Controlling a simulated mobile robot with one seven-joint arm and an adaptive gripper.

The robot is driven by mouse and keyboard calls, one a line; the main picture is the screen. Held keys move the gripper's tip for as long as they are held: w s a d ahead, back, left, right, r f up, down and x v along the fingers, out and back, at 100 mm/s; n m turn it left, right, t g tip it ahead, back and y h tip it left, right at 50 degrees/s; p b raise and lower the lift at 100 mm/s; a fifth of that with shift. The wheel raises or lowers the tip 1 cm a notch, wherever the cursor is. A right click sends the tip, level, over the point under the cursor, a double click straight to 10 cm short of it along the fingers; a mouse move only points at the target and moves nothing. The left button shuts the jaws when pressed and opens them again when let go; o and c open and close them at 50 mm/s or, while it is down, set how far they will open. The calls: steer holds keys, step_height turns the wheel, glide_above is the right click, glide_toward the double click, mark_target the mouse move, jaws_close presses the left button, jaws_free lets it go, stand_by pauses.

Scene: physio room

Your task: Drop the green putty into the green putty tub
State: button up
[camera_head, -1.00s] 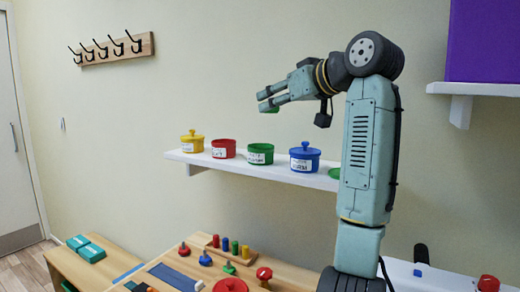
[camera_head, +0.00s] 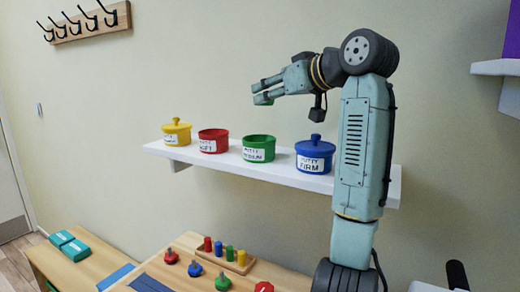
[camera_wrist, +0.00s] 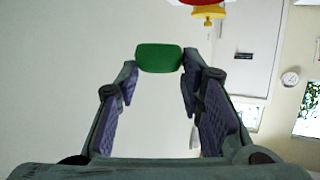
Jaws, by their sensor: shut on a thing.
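My gripper (camera_head: 256,91) points left in the head view, above the shelf and tubs. It is shut on the green putty (camera_head: 262,99), a small part of which shows under the fingertips. In the wrist view the green putty (camera_wrist: 159,57) sits between the fingertips of my gripper (camera_wrist: 159,80). The green putty tub (camera_head: 258,149) stands upright on the shelf with no lid on and a white label. In the head view it is below the gripper with a gap between; its inside is mostly hidden.
On the white shelf (camera_head: 290,179), the red tub (camera_head: 213,141) stands open left of the green one. The lidded yellow tub (camera_head: 177,132) is farther left, the lidded blue tub (camera_head: 314,156) to the right. A bench below holds a peg board (camera_head: 228,255). Hooks (camera_head: 90,20) hang on the wall.

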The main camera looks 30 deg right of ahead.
steer(key=shift+f, duration=1.45)
steer(key=o, duration=1.2)
steer(key=shift+o, duration=0.2)
steer(key=v, duration=1.2)
steer(key=shift+f, duration=0.1)
